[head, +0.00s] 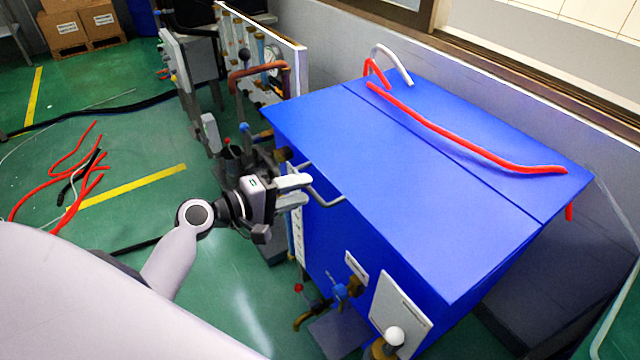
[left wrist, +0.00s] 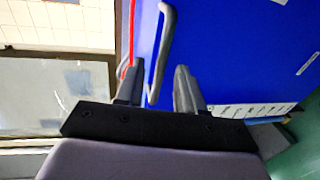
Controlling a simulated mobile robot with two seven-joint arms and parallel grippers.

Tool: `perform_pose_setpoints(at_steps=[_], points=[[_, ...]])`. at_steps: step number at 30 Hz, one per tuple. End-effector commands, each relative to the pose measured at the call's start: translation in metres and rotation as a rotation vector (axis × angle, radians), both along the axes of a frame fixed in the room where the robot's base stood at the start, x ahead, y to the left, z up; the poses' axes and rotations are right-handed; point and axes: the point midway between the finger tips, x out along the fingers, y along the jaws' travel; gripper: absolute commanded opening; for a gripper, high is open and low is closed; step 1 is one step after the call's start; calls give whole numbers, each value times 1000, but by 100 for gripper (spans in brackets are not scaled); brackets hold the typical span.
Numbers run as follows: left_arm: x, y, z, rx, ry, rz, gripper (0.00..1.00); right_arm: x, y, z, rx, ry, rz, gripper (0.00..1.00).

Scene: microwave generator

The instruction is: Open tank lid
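The blue tank (head: 345,250) stands right of centre in the head view, its flat blue lid (head: 400,170) lying level on top. A grey bent-bar handle (head: 328,204) sticks out from the lid's left edge. My left gripper (head: 309,189) is open beside this handle, fingers pointing right. In the left wrist view, the handle (left wrist: 168,35) runs between the two spread fingers of my left gripper (left wrist: 160,66), with gaps showing. I cannot tell whether a finger touches it. My right gripper is in neither view.
A red hose (head: 465,137) lies across the lid's far part. A pipe panel (head: 265,50) stands behind my left arm. Valves and a grey box (head: 402,305) are on the tank's front. Loose red cables (head: 75,180) lie on open green floor at left.

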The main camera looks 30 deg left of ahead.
Motion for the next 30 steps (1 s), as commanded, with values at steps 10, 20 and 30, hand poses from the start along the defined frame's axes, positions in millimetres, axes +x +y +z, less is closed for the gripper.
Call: perform_pose_setpoints(at_steps=[10,20,30], points=[[36,-21,-8,1,-1,1,38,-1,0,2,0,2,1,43],[40,-24,-10,3,-1,1,38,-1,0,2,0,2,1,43],[40,-23,-11,5,3,0,0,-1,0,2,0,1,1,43]])
